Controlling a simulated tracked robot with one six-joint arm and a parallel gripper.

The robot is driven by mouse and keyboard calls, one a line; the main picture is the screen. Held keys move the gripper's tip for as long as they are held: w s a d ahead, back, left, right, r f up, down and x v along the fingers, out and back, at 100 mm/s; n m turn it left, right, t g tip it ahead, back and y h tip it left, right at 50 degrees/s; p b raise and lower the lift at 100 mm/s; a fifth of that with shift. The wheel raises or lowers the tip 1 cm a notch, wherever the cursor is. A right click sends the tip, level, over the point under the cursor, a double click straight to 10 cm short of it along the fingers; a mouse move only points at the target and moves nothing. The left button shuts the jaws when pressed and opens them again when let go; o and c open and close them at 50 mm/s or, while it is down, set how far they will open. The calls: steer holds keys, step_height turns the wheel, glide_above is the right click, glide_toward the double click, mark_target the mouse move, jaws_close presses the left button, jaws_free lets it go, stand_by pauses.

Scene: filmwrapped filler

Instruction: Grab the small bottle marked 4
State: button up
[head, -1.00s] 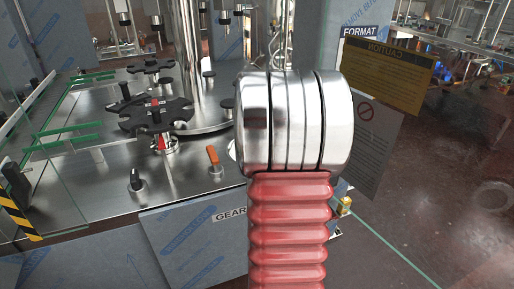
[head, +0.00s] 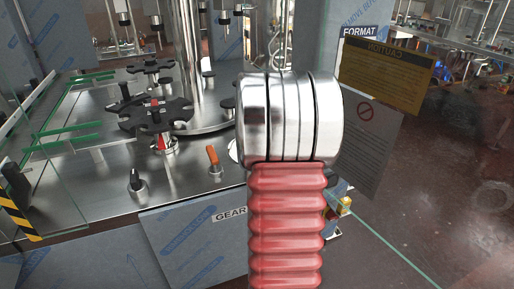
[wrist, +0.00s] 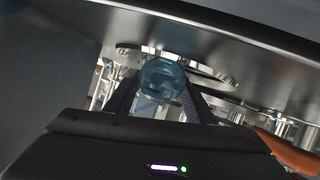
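In the wrist view a small translucent blue bottle-like thing (wrist: 161,78) sits in the middle, between the two dark fingers of my gripper (wrist: 160,95). A finger lies along each side of it. Whether the fingers press on it or stand slightly apart from it I cannot tell. No number can be read on it. In the head view my red ribbed arm with its silver joint fills the centre; my gripper and the bottle do not show there.
In the head view a steel machine table (head: 95,185) carries black star wheels (head: 155,115) and an orange-handled lever (head: 213,158). A yellow caution sign (head: 386,75) and a grey notice (head: 366,140) hang at the right. Brown floor (head: 440,210) lies open at the right.

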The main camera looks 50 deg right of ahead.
steer(key=c, duration=0.8)
